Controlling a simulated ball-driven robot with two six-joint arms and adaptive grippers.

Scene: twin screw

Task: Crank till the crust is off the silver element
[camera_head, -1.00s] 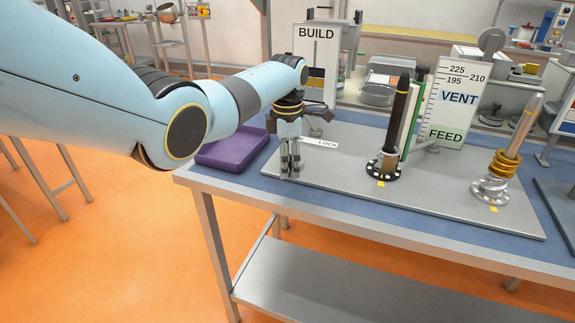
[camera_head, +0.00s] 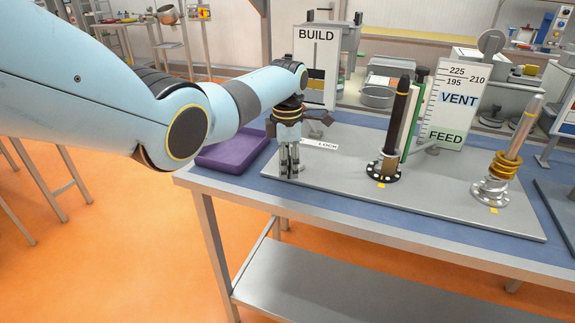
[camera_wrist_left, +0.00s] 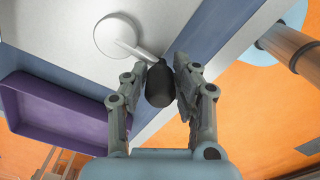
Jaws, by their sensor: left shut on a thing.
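My left gripper (camera_head: 289,172) is low over the left end of the grey plate. In the left wrist view its two fingers (camera_wrist_left: 160,82) are shut on a black crank handle (camera_wrist_left: 159,88). A thin silver crank arm (camera_wrist_left: 134,50) joins the handle to a round pale hub (camera_wrist_left: 118,36). In the head view the gripper hides the crank. A tilted silver element (camera_head: 525,128) with gold rings (camera_head: 504,165) stands in a round silver base at the right. A tilted black element (camera_head: 399,115) stands in a dark flange at the middle. My right gripper is not in view.
A BUILD board (camera_head: 316,50) stands behind the gripper. A scale board (camera_head: 458,105) reads VENT and FEED. A LOCK label (camera_head: 326,146) lies on the plate (camera_head: 330,180). A purple tray (camera_head: 232,150) sits left of the plate. The plate front is clear.

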